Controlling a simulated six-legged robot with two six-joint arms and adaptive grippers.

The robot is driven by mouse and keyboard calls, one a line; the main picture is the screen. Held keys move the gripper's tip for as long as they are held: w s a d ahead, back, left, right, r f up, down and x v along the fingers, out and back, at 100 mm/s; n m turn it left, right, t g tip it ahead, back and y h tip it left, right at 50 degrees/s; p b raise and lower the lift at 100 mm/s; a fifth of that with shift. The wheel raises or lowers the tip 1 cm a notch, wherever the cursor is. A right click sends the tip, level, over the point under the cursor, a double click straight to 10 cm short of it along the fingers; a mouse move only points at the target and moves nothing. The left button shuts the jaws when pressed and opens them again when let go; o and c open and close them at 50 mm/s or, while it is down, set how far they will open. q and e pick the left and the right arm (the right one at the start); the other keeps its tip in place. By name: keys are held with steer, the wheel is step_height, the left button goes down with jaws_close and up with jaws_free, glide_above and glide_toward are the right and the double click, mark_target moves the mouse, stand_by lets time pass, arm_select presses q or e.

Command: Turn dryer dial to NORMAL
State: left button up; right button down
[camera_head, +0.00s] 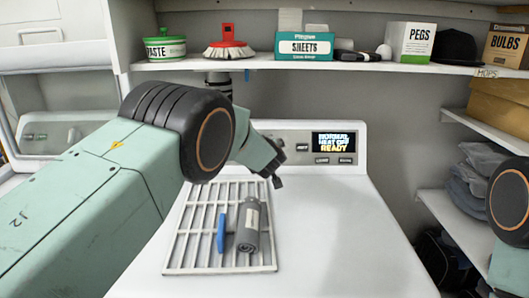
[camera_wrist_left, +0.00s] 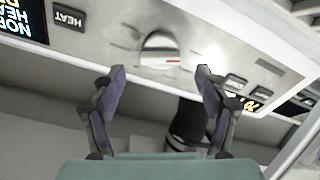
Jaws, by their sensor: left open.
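The dryer's control panel (camera_head: 290,135) stands at the back of the white dryer top. Its display (camera_head: 333,142) reads NORMAL, HEAT OFF, READY. In the left wrist view the panel appears upside down, with a pale round dial (camera_wrist_left: 160,50) bearing a reddish mark; its exact setting is not legible. My left gripper (camera_head: 276,180) is in front of the panel, and my arm hides the dial in the head view. In the left wrist view the left gripper (camera_wrist_left: 160,76) is open and empty, its fingertips on either side of the dial, apart from it. My right gripper is out of view.
A white rack (camera_head: 178,250) with a blue item (camera_head: 222,230) and a grey roll (camera_head: 249,235) lies on the dryer top. A shelf (camera_head: 300,67) above holds a brush, tub and boxes. The dryer top right of the rack is clear.

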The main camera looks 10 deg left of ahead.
arm_select(q)
steer(key=v, duration=0.8)
stand_by(0.5)
